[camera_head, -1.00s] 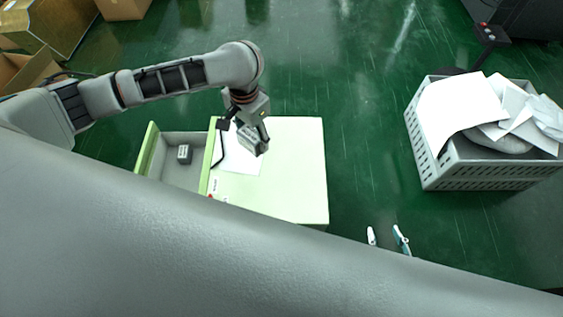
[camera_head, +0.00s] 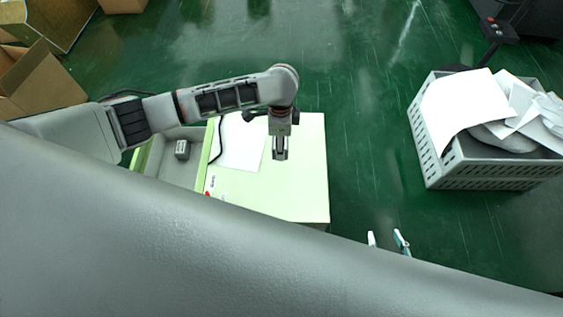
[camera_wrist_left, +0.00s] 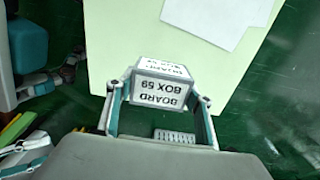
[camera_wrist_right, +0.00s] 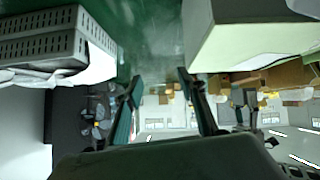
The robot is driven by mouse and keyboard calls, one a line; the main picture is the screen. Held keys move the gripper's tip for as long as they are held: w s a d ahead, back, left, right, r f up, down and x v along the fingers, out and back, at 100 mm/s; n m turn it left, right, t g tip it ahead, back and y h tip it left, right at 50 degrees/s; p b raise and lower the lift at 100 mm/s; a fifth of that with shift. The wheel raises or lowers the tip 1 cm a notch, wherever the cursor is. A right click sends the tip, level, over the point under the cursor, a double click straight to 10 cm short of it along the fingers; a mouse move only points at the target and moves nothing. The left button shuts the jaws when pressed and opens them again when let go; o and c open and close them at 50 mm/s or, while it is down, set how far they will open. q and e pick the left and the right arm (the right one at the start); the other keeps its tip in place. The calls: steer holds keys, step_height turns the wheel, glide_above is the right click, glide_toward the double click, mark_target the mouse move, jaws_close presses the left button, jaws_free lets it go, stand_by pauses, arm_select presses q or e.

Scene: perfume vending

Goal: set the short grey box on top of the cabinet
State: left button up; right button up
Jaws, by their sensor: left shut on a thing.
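The short grey box (camera_wrist_left: 160,92), labelled "BOARD BOX 59", is held between the fingers of my left gripper (camera_wrist_left: 160,98). In the head view my left gripper (camera_head: 281,155) is over the right part of the pale green cabinet top (camera_head: 303,180). The height of the box above the top is hard to tell; I see no clear contact. The cabinet top also shows in the left wrist view (camera_wrist_left: 110,35). My right gripper (camera_head: 386,240) is open and empty, right of the cabinet; its spread fingers also show in the right wrist view (camera_wrist_right: 160,80).
The cabinet's open drawer (camera_head: 200,133) at the left holds another small dark grey box (camera_head: 182,149). White paper (camera_head: 242,145) lies on the cabinet top. A grey crate (camera_head: 480,176) with papers stands right, across clear green floor. Cardboard boxes (camera_head: 40,85) stand at upper left.

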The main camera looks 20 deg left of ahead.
arm_select(q)
step_height(320, 180, down, 7)
steer(key=shift+f+b, duration=0.1)
steer(key=shift+b, duration=1.1)
step_height(320, 180, down, 6)
steer(key=shift+s+r+b, duration=0.15)
steer(key=shift+r+b, duration=0.05)
steer(key=shift+b, duration=1)
steer(key=shift+f, duration=0.15)
steer(key=shift+w+r, duration=0.2)
steer(key=shift+f, duration=0.15)
steer(key=o, duration=1.2)
arm_select(e)
steer(key=shift+w+d+f, duration=0.2)
steer(key=shift+w+f, duration=0.15)
steer(key=shift+f, duration=0.3)
steer(key=shift+w+d+f, duration=0.2)
steer(key=shift+w+f, duration=0.1)
steer(key=shift+f, duration=0.3)
steer(key=shift+s, duration=0.15)
